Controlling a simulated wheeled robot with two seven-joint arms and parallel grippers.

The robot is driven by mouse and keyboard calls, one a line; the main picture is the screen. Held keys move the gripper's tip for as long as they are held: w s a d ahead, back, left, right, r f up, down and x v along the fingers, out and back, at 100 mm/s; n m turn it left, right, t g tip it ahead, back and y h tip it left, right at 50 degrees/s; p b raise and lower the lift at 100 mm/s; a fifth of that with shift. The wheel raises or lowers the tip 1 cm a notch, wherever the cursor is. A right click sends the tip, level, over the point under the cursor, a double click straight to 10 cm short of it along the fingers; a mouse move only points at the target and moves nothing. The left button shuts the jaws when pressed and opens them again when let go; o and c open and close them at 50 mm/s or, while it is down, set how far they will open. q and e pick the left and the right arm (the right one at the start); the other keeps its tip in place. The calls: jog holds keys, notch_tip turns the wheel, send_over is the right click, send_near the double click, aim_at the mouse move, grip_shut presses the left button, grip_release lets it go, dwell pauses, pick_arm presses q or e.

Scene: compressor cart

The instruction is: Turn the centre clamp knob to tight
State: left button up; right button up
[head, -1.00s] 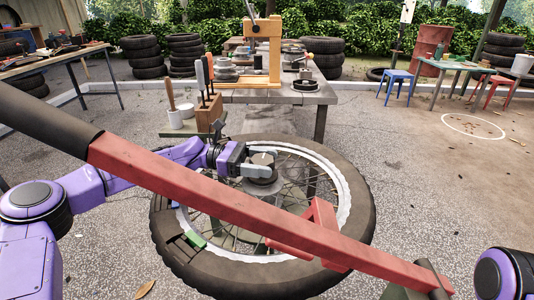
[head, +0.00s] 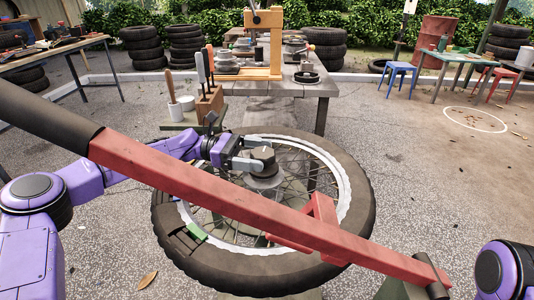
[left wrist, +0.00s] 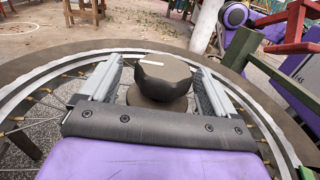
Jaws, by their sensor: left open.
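The dark clamp knob (head: 262,156) stands at the centre of the spoked wheel (head: 362,205), with a pale mark on its top. In the left wrist view the faceted knob (left wrist: 163,80) sits between the two fingers, with its pale line running across the top. My left gripper (head: 254,155) is open, with one finger on each side of the knob. In the wrist view small gaps show between the knob and the fingers (left wrist: 160,84). The knob's lower part and base are partly hidden. My right gripper is out of view.
A long red bar (head: 230,203) crosses in front of the wheel, below my left gripper. A green block (head: 197,232) is at the tyre's left side.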

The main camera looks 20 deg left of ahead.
pick_arm(q)
jog(key=a, duration=0.5)
jog(key=a+p, duration=0.1)
jog(key=a, duration=0.2)
jog(key=shift+s+a, duration=0.35)
jog(key=shift+s, duration=0.05)
jog(key=shift+d, duration=0.15)
